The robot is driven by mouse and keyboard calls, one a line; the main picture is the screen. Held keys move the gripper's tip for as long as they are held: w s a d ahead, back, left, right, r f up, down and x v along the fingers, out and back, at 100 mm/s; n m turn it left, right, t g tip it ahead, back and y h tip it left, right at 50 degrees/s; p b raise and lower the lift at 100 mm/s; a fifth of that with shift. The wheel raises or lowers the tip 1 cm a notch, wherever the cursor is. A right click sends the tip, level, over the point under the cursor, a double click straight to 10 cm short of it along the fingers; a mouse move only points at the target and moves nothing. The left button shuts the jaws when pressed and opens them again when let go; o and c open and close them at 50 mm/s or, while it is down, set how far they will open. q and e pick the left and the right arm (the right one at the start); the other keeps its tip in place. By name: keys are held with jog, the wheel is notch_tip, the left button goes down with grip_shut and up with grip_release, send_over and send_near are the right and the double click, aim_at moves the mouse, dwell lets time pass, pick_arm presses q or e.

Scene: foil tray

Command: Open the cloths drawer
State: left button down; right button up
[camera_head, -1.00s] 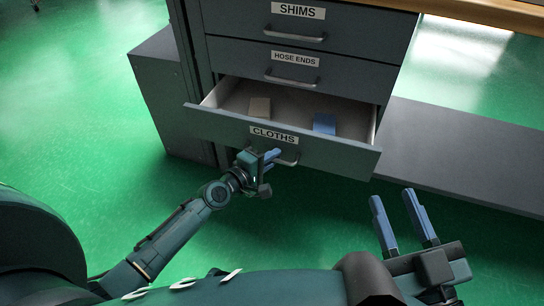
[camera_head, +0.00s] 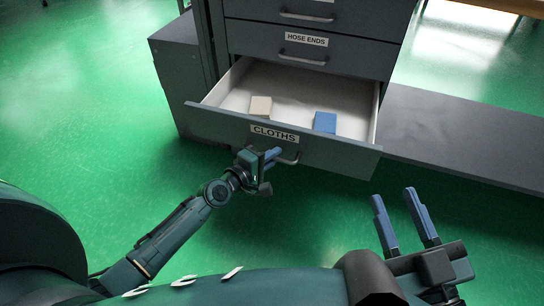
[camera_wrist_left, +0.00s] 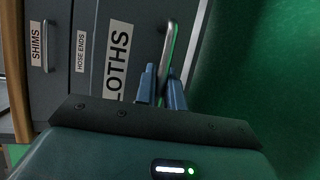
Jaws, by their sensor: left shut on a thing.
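The cloths drawer (camera_head: 215,122) stands well out from the grey cabinet, with its white inside showing. A beige folded cloth (camera_head: 260,106) and a blue one (camera_head: 325,122) lie in it. The drawer's metal handle (camera_head: 290,158) is on its front below the CLOTHS label. My left gripper (camera_head: 272,156) is at the handle and shut on it. In the left wrist view its fingers (camera_wrist_left: 161,88) close around the end of the handle (camera_wrist_left: 168,50). My right gripper (camera_head: 404,218) is open and empty, apart from the drawer, at lower right.
The HOSE ENDS drawer (camera_head: 310,52) and the drawer above it are shut. A grey low box (camera_head: 180,80) stands left of the cabinet and a long grey slab (camera_head: 450,135) lies to the right. Green floor in front is clear.

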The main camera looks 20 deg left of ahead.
pick_arm(q)
jog(key=c, duration=1.8)
grip_release()
jog(key=shift+o, duration=0.2)
jog(key=v, duration=1.3)
jog(key=shift+p, duration=0.45)
jog(key=shift+a, duration=0.1)
